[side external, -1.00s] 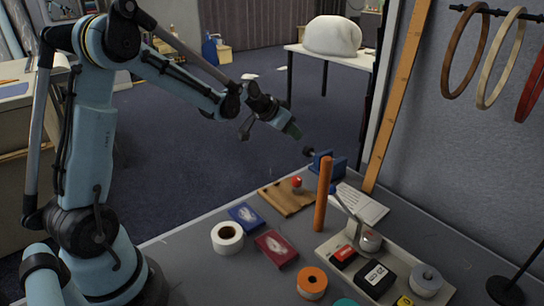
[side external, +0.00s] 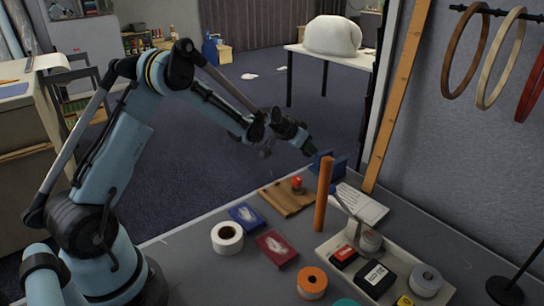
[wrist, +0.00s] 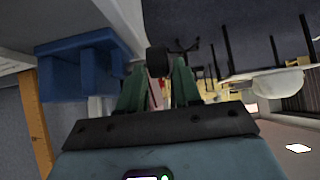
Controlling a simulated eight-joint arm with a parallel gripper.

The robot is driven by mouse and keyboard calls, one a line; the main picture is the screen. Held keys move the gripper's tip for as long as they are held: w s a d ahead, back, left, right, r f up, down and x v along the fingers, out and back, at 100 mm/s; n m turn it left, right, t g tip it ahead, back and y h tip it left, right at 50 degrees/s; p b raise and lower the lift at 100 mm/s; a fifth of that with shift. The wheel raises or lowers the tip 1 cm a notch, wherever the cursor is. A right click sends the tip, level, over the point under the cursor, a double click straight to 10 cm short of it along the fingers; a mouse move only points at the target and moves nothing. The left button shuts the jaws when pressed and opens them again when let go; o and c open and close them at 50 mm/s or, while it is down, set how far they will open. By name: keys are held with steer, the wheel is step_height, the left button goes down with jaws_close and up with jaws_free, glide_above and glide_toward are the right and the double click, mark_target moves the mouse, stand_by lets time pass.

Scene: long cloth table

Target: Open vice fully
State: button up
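The blue vice (side external: 339,166) stands at the far edge of the table, partly hidden behind an upright orange cylinder (side external: 323,195). In the wrist view the vice (wrist: 75,66) fills the upper left, and its black round knob (wrist: 157,62) shows between and just beyond my green fingertips. My gripper (side external: 309,150) is at the knob end of the vice in the side view and covers the knob there. In the wrist view my gripper (wrist: 158,72) is open, with a gap between its fingers. I cannot tell whether a finger touches the knob.
A wooden board (side external: 286,199) with a red ball lies in front of the vice. Blue (side external: 246,216) and dark red (side external: 276,248) boxes, a white roll (side external: 227,237) and an orange roll (side external: 312,282) lie nearer. A tray (side external: 398,256) with several items stands at right.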

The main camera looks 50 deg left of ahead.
steer(key=shift+x, duration=0.9)
steer(key=shift+c, duration=0.2)
jaws_close()
steer(key=shift+w+g, duration=0.1)
steer(key=shift+g, duration=0.7)
steer(key=shift+o, duration=0.2)
jaws_free()
steer(key=shift+r, duration=0.15)
steer(key=v, duration=1.2)
